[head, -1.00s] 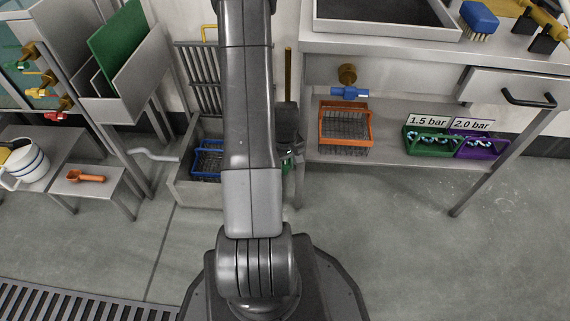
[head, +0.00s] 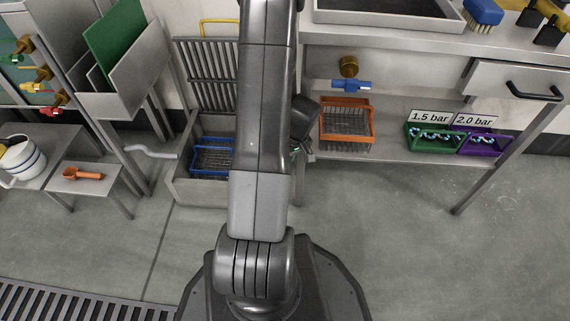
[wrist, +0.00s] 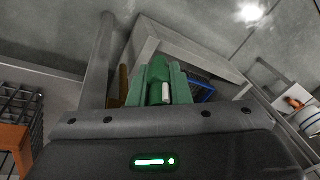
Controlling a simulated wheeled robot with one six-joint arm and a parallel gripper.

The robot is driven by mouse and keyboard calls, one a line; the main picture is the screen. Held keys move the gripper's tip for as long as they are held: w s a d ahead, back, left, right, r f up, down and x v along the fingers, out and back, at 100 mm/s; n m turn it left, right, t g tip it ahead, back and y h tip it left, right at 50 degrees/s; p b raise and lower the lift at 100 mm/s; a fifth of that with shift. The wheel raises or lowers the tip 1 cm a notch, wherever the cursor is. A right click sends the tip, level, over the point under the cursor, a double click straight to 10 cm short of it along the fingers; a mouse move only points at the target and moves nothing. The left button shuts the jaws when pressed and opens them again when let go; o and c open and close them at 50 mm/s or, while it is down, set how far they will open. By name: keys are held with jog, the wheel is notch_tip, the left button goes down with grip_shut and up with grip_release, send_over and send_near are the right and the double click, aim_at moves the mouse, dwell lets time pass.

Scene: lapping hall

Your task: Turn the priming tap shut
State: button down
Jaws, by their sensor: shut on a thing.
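A tap with a brass body and blue handle (head: 351,85) is under the right bench; its handle lies crosswise. At the far left, taps with green (head: 14,59), yellow (head: 40,86) and red (head: 52,111) handles stick out. I cannot tell which is the priming tap. My gripper (wrist: 159,82) shows green fingers in the wrist view, shut on a green rounded piece with a pale end (wrist: 158,75). In the head view my arm mostly hides the gripper. It is left of the orange basket, below and left of the blue-handled tap.
An orange wire basket (head: 347,138), a green bin (head: 433,146) and a purple bin (head: 484,145) stand on the bench's low shelf. A grey trough (head: 196,193) holds a blue basket (head: 212,175). A grey bent pipe (head: 150,153) juts out left. Floor at front right is clear.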

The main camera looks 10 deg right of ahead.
dwell(0.4)
jog(key=c, duration=1.3)
grip_release()
jog(key=shift+c, duration=0.2)
